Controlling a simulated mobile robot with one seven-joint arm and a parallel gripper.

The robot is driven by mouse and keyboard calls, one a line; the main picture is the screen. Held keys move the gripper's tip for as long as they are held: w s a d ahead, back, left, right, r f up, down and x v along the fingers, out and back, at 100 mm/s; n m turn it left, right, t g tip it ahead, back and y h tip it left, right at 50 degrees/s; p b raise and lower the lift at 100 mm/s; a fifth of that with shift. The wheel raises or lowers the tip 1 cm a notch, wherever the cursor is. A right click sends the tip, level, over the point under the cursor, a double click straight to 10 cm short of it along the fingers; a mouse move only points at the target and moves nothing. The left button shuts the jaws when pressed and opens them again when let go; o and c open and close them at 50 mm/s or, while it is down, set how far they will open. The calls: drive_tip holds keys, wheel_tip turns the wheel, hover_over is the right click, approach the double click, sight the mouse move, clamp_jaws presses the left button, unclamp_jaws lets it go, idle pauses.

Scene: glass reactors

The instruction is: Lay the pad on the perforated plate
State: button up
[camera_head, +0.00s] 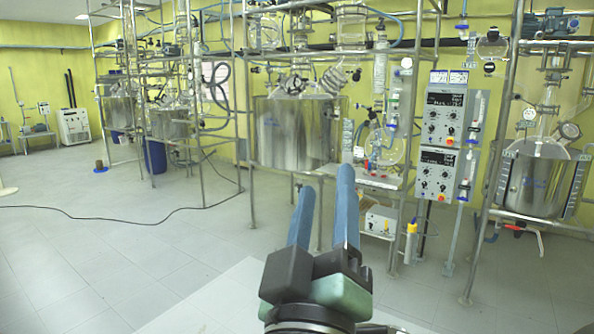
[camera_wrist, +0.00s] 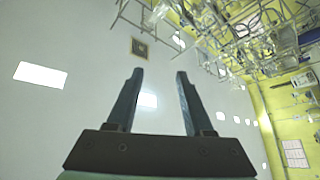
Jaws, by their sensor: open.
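My gripper (camera_head: 325,180) is open and empty in the camera_head view, its two blue fingers pointing up and away from me. In the camera_wrist view my gripper (camera_wrist: 159,72) also shows spread fingers with nothing between them, against the pale ceiling. I cannot make out the pad or the perforated plate in either view.
A steel reactor vessel (camera_head: 296,130) in a pipe frame stands ahead of my gripper. Control boxes (camera_head: 446,115) and another vessel (camera_head: 536,182) are to the right. A metal shelf (camera_head: 372,179) sits low between them. The grey floor (camera_head: 120,240) at left is mostly clear, with a black cable.

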drive_tip(key=s+a+r+m+t+y, duration=0.1)
drive_tip(key=s+r+m+t, duration=0.1)
drive_tip(key=r, duration=0.5)
drive_tip(key=s+a+r+m+t+y, duration=0.1)
drive_tip(key=s+r+m+t+y, duration=0.1)
drive_tip(key=s+r+m, duration=0.2)
drive_tip(key=s+r, duration=0.2)
drive_tip(key=s, duration=0.1)
drive_tip(key=shift+s+a+r+t+y, duration=0.2)
drive_tip(key=shift+a+r+t+y, duration=0.1)
drive_tip(key=shift+a+r+t, duration=0.1)
drive_tip(key=shift+o, duration=0.2)
